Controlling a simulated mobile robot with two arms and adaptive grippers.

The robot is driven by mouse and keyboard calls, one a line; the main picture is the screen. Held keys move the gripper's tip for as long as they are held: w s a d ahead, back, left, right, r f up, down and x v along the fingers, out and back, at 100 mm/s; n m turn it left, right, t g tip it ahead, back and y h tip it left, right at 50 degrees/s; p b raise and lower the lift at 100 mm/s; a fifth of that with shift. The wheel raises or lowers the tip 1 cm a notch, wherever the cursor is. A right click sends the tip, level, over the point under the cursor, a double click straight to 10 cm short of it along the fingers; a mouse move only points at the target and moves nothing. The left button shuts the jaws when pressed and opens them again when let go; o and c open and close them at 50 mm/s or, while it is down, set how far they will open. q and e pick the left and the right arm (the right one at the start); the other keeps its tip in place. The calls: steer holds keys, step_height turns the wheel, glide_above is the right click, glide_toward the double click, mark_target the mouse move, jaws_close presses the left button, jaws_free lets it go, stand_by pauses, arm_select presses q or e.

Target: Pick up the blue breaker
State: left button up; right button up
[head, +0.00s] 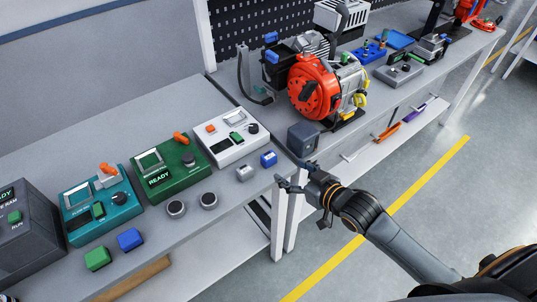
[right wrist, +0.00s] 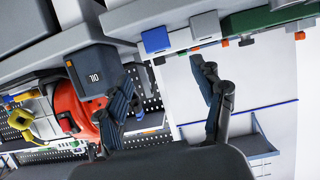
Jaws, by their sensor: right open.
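Two blue blocks that could be the blue breaker are on the near bench. A smaller one (head: 268,159) sits near the bench's right edge, beside a light grey block (head: 245,173). A larger one (head: 130,239) sits farther left, beside a green block (head: 97,258). I cannot tell which is the breaker. My right gripper (head: 291,174) is open and empty, just right of the smaller block and apart from it. In the right wrist view, a blue block (right wrist: 155,40) shows above the gap between the open fingers (right wrist: 165,98). My left gripper is not in view.
A dark oil box (head: 303,138) stands close to the right gripper and shows in the right wrist view (right wrist: 96,70). A red engine (head: 316,88) is behind it. Control boxes, including a white one (head: 230,136), line the bench. Two round knobs (head: 192,204) lie in front.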

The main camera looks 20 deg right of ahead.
mark_target(272, 159)
steer(key=x, duration=0.6)
steer(key=shift+w, duration=0.15)
steer(key=shift+w+a+f+p, duration=0.2)
steer(key=shift+w+p, duration=0.1)
steer(key=shift+w, duration=0.05)
steer(key=shift+w+f, duration=0.1)
steer(key=shift+w, duration=0.2)
steer(key=p+x, duration=0.1)
steer(key=x, duration=0.3)
steer(key=shift+w+f, duration=0.15)
steer(key=shift+f, duration=0.05)
steer(key=shift+c, duration=1.1)
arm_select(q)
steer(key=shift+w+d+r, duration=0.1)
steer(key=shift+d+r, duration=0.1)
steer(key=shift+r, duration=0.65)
arm_select(e)
steer(key=c, duration=1.1)
